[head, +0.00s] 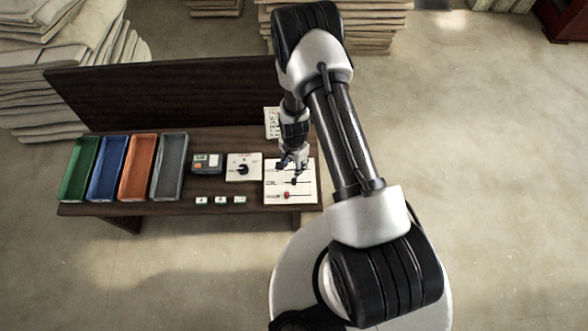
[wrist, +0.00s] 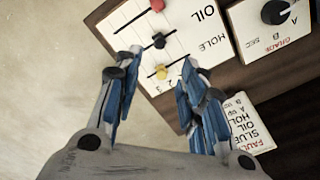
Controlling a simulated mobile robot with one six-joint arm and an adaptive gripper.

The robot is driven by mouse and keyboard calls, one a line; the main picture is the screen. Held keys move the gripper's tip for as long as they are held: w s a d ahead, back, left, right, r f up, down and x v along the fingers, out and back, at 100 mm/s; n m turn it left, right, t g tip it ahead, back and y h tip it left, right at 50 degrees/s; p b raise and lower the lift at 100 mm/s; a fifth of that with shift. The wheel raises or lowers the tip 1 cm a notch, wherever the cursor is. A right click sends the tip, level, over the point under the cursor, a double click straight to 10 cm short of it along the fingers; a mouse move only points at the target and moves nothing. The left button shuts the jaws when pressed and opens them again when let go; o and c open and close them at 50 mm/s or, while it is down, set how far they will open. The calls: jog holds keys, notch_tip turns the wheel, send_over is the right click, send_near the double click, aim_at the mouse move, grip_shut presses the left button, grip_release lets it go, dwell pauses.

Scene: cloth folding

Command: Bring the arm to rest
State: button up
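My gripper (head: 291,163) hangs over the back part of a white slider panel (head: 308,187) at the right end of the dark bench. In the wrist view my gripper (wrist: 158,62) is open, its two blue-padded fingers spread apart. A yellow knob (wrist: 162,72) on the panel shows between the fingertips, with no visible contact. A black knob (wrist: 159,41) and a red knob (wrist: 156,5) lie beyond it. Nothing shows held between the fingers. In the head view my gripper hides the yellow knob.
Left of the panel are a dial plate (head: 233,175), a dark device (head: 207,170) and three small white blocks (head: 220,200). Green, blue, orange and grey trays (head: 170,166) stand farther left.

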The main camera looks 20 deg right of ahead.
jog(key=shift+r, duration=0.4)
notch_tip(320, 180, up, 33)
jog(key=a+n+t, duration=0.1)
jog(key=n+t, duration=0.1)
jog(key=n, duration=0.4)
jog(key=s+a+r+n+t, duration=0.1)
jog(key=s+r+n, duration=0.5)
jog(key=s+r, duration=1)
jog(key=s+t, duration=0.1)
jog(key=s, duration=0.3)
jog(key=shift+a+r+n+t, duration=0.15)
jog(key=shift+a+n+t, duration=0.15)
